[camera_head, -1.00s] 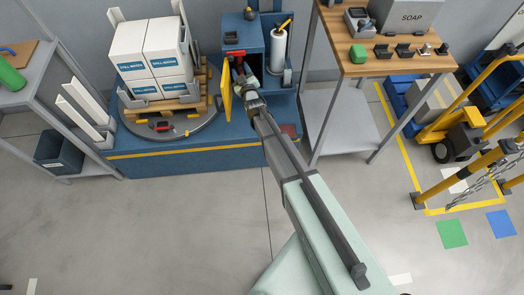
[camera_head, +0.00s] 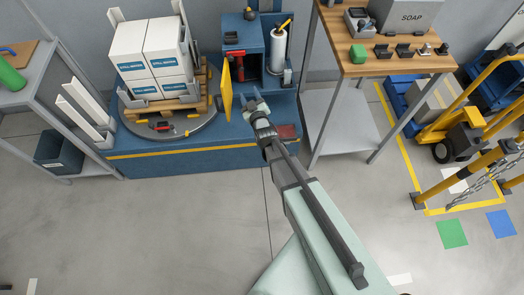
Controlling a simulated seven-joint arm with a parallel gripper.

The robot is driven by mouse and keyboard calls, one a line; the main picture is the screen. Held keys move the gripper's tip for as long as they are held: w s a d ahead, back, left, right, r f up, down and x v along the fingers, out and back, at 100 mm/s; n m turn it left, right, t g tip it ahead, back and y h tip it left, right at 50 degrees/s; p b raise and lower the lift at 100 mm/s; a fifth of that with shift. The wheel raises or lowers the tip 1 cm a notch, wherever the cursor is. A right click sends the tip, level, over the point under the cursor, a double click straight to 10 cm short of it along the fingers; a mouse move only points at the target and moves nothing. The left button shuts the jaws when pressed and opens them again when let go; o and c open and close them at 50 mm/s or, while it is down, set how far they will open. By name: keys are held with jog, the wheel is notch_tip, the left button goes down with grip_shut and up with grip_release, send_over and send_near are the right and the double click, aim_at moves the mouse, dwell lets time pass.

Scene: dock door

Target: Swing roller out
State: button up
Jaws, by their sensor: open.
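A white roll (camera_head: 279,50), which I take as the roller, stands upright in the right side of the blue cabinet (camera_head: 257,35), with a yellow and black handle (camera_head: 284,25) at its top. A yellow panel (camera_head: 226,90) stands out edge-on from the cabinet's left front. A red and black part (camera_head: 235,67) sits inside the cabinet's left bay. My gripper (camera_head: 254,102) is open and empty in front of the cabinet, to the right of the yellow panel and apart from it. My forearm runs down to the lower right.
White boxes (camera_head: 146,55) are stacked on a wooden pallet (camera_head: 188,103) on a round turntable (camera_head: 190,134) at left. A wooden-topped workbench (camera_head: 385,62) stands at right. A dark red pad (camera_head: 287,132) lies right of my gripper. The front floor is clear.

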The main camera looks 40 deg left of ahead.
jog(key=s+d+f+m+g+h, duration=0.25)
jog(key=f+g+h, duration=0.2)
jog(key=f, duration=0.55)
jog(key=s+d+f+g+h, duration=0.1)
jog(key=s+d+f+h, duration=0.2)
jog(key=d, duration=0.2)
jog(key=s+d+f+m+g+h, duration=0.1)
jog(key=s+d+f+h, duration=0.2)
jog(key=d+f, duration=0.1)
jog(key=shift+s+d+g, duration=0.3)
jog(key=shift+d+g, duration=0.05)
jog(key=shift+d, duration=0.5)
jog(key=shift+c, duration=0.2)
